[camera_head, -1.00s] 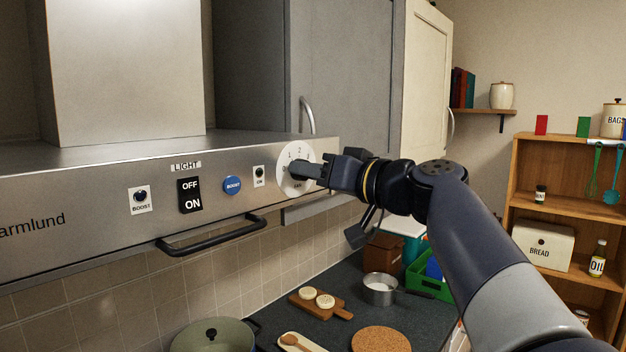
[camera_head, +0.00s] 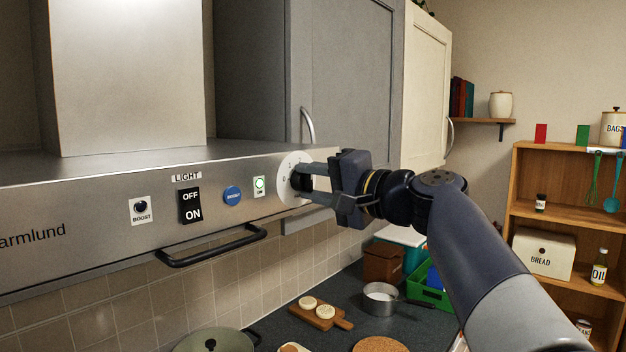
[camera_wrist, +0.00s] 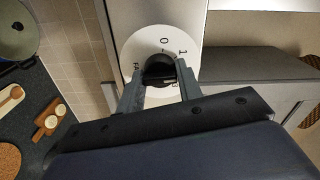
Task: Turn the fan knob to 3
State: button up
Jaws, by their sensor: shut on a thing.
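The fan knob (camera_head: 298,178) is black and sits on a white round dial (camera_head: 286,166) at the right end of the steel hood front. My gripper (camera_head: 306,182) is shut on the knob, one finger above and one below in the head view. In the wrist view the knob (camera_wrist: 158,68) lies between the fingertips of my gripper (camera_wrist: 160,78). The dial (camera_wrist: 140,42) shows 0 and 1 there; other marks are partly hidden by the fingers. I cannot tell which number the knob points to. The small ON indicator (camera_head: 259,185) beside the dial glows green.
The hood front also has a blue button (camera_head: 232,194), a light switch (camera_head: 190,205), a boost switch (camera_head: 140,209) and a dark handle bar (camera_head: 212,246). The counter below holds a pan (camera_head: 379,299) and a wooden board (camera_head: 320,313).

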jog(key=m+p, duration=0.1)
jog(key=m, duration=0.4)
jog(key=shift+m, duration=0.4)
jog(key=m, duration=0.5)
jog(key=shift+m+p, duration=0.35)
jog(key=shift+m, duration=0.35)
jog(key=shift+f, duration=0.1)
jog(key=o, duration=1)
jog(key=shift+c, duration=0.2)
jog(key=shift+d, duration=0.1)
jog(key=b+v, duration=0.3)
jog(key=v, duration=0.7)
jog(key=shift+s+d, duration=0.2)
jog(key=shift+s, duration=0.05)
